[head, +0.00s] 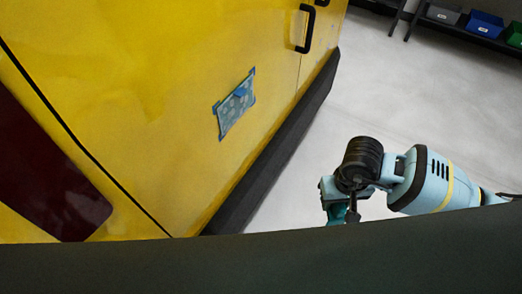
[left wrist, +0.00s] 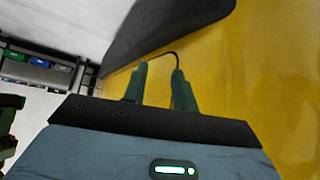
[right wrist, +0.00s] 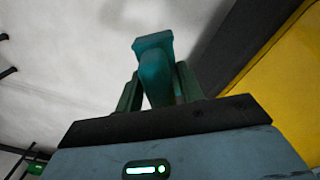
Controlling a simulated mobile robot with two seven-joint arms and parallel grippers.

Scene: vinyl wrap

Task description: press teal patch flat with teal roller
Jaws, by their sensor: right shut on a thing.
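The teal patch (head: 235,103) is a mottled, tilted rectangle on the yellow door panel in the head view, with blue pieces at its corners and middle. Whether it lies fully flat I cannot tell. My right gripper (right wrist: 159,88) is shut on the teal roller (right wrist: 153,58), whose wide end points away from the wrist. In the head view my right gripper (head: 342,209) is low, right of the patch and well apart from it, partly hidden by a dark edge. My left gripper (left wrist: 157,78) is open, its fingers apart, facing the yellow panel; the head view does not show it.
The yellow body (head: 150,90) fills the left, with a black handle (head: 305,28) above the patch and a dark lower sill (head: 275,150). Pale floor (head: 400,90) is clear to the right. A rack with a blue bin (head: 485,24) stands at top right.

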